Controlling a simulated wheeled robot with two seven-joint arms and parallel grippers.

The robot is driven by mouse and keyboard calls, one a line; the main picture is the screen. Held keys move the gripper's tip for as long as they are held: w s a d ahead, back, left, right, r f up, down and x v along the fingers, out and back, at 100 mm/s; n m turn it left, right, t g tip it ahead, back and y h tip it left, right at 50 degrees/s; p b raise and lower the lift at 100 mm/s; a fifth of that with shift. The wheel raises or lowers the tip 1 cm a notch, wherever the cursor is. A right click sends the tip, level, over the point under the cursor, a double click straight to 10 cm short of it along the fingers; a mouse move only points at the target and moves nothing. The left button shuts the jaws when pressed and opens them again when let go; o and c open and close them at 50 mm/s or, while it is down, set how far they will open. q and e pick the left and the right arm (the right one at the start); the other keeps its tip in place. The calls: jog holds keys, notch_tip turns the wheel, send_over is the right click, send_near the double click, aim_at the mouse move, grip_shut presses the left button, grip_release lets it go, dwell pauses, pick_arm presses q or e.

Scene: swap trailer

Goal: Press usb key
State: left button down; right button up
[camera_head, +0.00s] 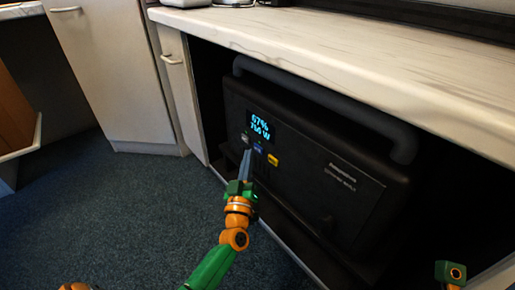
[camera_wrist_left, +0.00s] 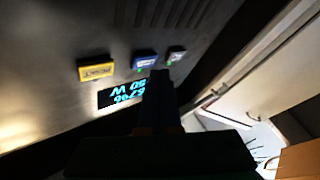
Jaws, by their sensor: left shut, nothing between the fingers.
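A black power station (camera_head: 300,170) stands in the open compartment under the counter. Its lit display (camera_head: 260,127) reads 67% and a watt figure. Below the display is a row of three keys: a grey one with a green mark (camera_head: 245,138), a blue one (camera_head: 258,148) and a yellow one (camera_head: 272,160). In the left wrist view the dark fingers (camera_wrist_left: 159,88) overlap the display's edge, below the blue key (camera_wrist_left: 144,59).
A pale countertop (camera_head: 350,45) overhangs the power station, which has a thick dark handle (camera_head: 320,105) along its top. White cabinet doors (camera_head: 110,75) stand to the left. The blue carpet (camera_head: 110,210) is open floor. A green and orange part of my right arm shows at lower right.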

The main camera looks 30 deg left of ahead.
pick_arm(q)
jog(key=s, duration=0.1)
jog(key=s+a+p, duration=0.1)
jog(key=s, duration=0.1)
jog(key=s+a+p, duration=0.1)
jog(key=shift+s, duration=0.35)
dwell(0.7)
